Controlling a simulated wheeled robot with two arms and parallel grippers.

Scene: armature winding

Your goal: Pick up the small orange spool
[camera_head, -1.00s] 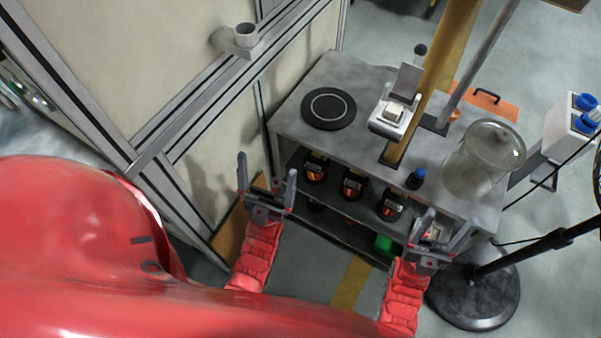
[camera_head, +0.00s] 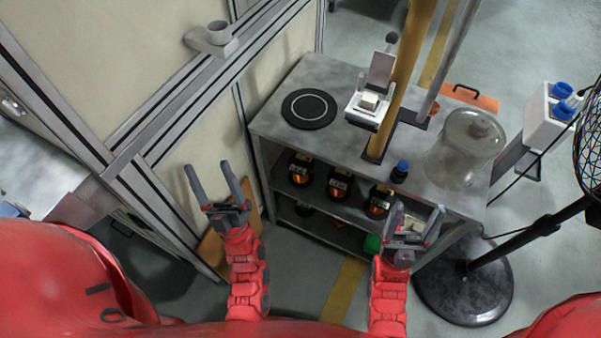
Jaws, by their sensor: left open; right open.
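Three black spools with orange windings stand in a row on the shelf under the bench top: a left one (camera_head: 300,169), a middle one (camera_head: 340,184) and a right one (camera_head: 379,202). A small orange item (camera_head: 431,107) shows partly behind the grey pole on the bench top. I cannot tell which is the small orange spool. My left gripper (camera_head: 207,173) is open and empty, left of the bench and apart from the spools. My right gripper (camera_head: 416,210) is open, in front of the bench's right part, just right of the right spool.
A green box (camera_head: 371,244) is on the lower shelf. A fan stand (camera_head: 463,290) stands right. A panelled wall (camera_head: 195,130) is left.

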